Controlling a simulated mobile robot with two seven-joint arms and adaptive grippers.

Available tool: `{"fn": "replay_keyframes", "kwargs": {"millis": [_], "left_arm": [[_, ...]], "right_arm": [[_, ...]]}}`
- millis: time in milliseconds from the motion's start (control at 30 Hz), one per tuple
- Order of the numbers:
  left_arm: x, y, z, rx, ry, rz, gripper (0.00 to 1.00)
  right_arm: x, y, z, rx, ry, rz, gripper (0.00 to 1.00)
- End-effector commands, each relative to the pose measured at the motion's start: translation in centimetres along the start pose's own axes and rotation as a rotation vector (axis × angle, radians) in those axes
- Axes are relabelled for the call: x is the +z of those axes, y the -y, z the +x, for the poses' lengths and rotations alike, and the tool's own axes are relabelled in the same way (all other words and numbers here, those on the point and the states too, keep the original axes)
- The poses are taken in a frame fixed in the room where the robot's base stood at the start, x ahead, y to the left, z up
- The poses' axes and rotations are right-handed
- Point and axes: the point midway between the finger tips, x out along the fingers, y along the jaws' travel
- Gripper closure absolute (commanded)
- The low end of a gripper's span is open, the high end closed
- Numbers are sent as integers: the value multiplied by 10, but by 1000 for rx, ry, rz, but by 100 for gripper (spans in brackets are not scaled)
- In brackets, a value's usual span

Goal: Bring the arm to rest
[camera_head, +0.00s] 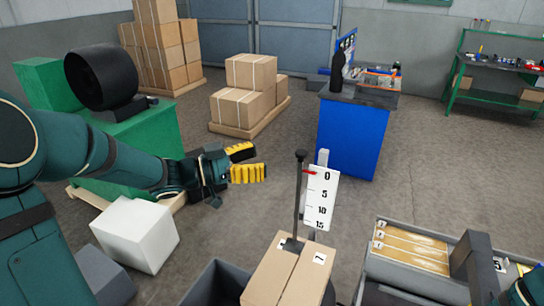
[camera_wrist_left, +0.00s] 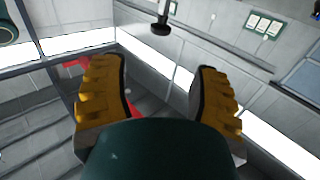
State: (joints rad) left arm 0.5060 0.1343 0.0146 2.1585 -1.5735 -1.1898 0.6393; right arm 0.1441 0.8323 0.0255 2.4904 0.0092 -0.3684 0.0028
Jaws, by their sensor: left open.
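My left arm (camera_head: 110,150) reaches in from the left of the head view, about level, over the grey floor. My left gripper (camera_head: 260,162) has yellow ribbed fingers, which are spread apart with nothing between them. In the left wrist view the same open fingers (camera_wrist_left: 155,70) show a clear gap, with wall and ceiling parts behind. Dark teal and yellow parts at the lower right edge of the head view look like my right gripper (camera_head: 526,284). It is cut off by the frame, and its jaw state cannot be made out.
A post with a numbered scale (camera_head: 321,198) stands behind a cardboard box (camera_head: 285,272) in front. A grey tray (camera_head: 400,285) with numbered compartments is at right. A white cube (camera_head: 135,235) and green table (camera_head: 130,150) lie near my left arm. A blue cabinet (camera_head: 350,140) stands behind.

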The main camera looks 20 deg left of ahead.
Motion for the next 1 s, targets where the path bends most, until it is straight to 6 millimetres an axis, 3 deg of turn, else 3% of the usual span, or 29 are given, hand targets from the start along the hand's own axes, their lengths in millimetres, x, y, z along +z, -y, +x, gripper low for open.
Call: {"fn": "replay_keyframes", "kwargs": {"millis": [667, 767, 833, 1000], "left_arm": [[5, 1, -2, -10, -1, -12, 38], [28, 6, 11, -59, 1, -63, 38], [57, 11, 25, -122, 16, -127, 38], [165, 6, 60, -307, 160, -342, 38]], "right_arm": [[0, 0, 1, 0, 0, 0, 53], [1, -2, 6, 0, 1, 0, 53], [2, -4, 10, 1, 2, -1, 53], [6, -9, 25, 2, 7, -2, 53]]}}
